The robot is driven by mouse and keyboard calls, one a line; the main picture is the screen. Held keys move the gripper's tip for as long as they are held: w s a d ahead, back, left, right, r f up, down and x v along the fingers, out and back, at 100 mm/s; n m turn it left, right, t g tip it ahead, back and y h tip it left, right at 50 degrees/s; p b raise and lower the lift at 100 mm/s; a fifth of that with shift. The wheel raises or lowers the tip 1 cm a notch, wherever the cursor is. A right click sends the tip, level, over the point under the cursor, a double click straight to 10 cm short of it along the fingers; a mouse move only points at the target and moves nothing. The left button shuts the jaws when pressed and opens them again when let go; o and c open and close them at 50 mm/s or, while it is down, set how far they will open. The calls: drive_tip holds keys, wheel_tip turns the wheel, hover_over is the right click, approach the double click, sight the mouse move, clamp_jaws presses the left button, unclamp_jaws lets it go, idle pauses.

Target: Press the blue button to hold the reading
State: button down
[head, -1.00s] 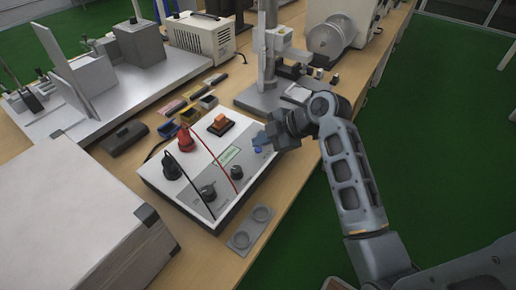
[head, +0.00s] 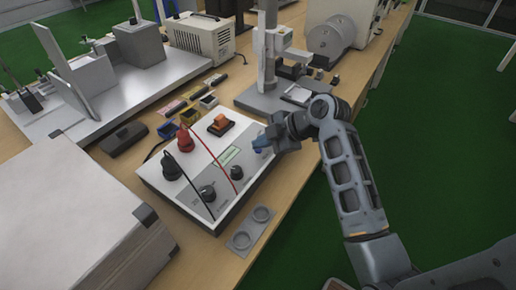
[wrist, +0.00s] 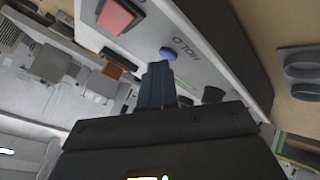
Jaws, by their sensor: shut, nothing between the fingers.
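The blue button (wrist: 168,54) is a small round cap on the white top of the test box (head: 165,187), beside the printed word HOLD. In the head view my gripper covers most or all of it. My gripper (head: 259,146) is shut and empty, with its blue-grey fingers at the right side of the box's top. In the wrist view the closed fingertips (wrist: 158,66) lie just short of the button in the picture. I cannot tell whether they touch it.
The box top also carries an orange switch (head: 221,124), a red plug (head: 185,138), a black plug (head: 172,166), dark knobs (head: 207,193) and a red lead. A metal stand (head: 270,95) rises behind. A grey two-ring plate (head: 251,228) lies in front.

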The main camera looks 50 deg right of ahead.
sight(261, 151)
drive_tip(key=shift+r+p, duration=0.7)
drive_tip(key=shift+r, duration=0.15)
drive_tip(key=shift+r, duration=0.1)
wheel_tip(261, 151, up, 6)
drive_tip(key=p, duration=0.4)
drive_tip(key=shift+p, duration=0.35)
drive_tip(key=shift+a, duration=0.1)
